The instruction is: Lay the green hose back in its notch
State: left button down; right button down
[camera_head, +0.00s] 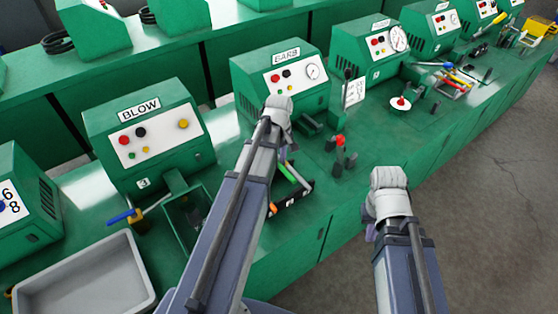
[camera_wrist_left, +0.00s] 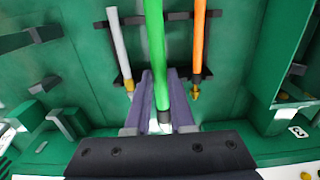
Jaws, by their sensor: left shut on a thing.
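The green hose (camera_wrist_left: 155,45) is between the fingers of my left gripper (camera_wrist_left: 160,95), which is shut on it. In the left wrist view it passes over the middle of the black notched rack (camera_wrist_left: 127,20) and looks nearer the camera than the rack, apparently above it. A grey hose (camera_wrist_left: 118,45) lies in the rack on the left and an orange hose (camera_wrist_left: 199,40) on the right. In the head view the green hose (camera_head: 288,173) and rack (camera_head: 293,198) show beside my left arm, which hides the left fingers. My right gripper (camera_head: 371,220) is away to the right, its fingers mostly hidden.
The BARB machine (camera_head: 262,85) stands behind the rack and the BLOW machine (camera_head: 150,165) to the left. A red-topped lever (camera_head: 340,142) stands to the rack's right. A grey tray (camera_head: 75,292) sits at lower left. The floor at right is clear.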

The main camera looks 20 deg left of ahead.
pick_arm(q)
jog(key=shift+f+b, duration=4.95)
jog(key=shift+f, duration=0.2)
jog(key=c, duration=0.7)
grip_release()
jog(key=shift+r, duration=0.2)
notch_tip(320, 180, up, 8)
jog(key=p, duration=0.8)
jog(key=shift+f, duration=0.15)
jog(key=shift+f, duration=0.1)
